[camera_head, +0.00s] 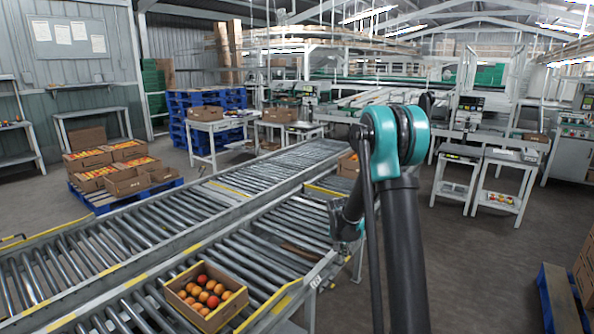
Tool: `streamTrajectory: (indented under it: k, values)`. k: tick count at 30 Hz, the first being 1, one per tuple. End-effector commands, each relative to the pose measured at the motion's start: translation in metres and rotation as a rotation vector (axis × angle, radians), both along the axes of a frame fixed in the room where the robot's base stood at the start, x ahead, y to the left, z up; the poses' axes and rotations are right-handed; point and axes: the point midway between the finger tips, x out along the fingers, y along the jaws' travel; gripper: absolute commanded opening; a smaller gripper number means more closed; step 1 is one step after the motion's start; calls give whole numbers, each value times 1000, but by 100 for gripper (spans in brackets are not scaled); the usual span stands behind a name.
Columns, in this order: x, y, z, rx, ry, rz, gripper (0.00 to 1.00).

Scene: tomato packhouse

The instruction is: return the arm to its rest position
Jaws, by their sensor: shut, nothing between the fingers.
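My arm (402,240) rises from the bottom of the view, right of centre, to a teal joint (385,140). From there it folds down and to the left. My gripper (345,232) is at the low end of that fold, small and dark, in front of the roller conveyor's right edge. It is shut and holds nothing. Its fingers are hard to make out at this size, and the arm's links partly cover the area behind them.
A cardboard box of tomatoes (205,296) sits on the near roller conveyor (110,290), left of my arm. Boxes stand on a blue pallet (100,200) at left. White tables (505,180) stand at right behind my arm. Another pallet (560,300) is at lower right; the floor between is clear.

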Motion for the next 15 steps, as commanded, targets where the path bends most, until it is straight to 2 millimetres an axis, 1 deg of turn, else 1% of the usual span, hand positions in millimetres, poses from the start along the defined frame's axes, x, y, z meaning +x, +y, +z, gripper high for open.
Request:
streamTrajectory:
  k: [1,5,6,11,12,14,15]
  values:
    - [-16,-2,13,1,1,23,0]
    - [-54,-6,39,5,2,89,0]
    - [-66,-7,45,5,1,110,0]
    - [-116,-10,68,6,-3,191,0]
    - [-129,-11,72,7,-3,211,0]
    - [-148,-11,78,8,-5,241,0]
    - [-161,-12,81,7,-7,262,0]
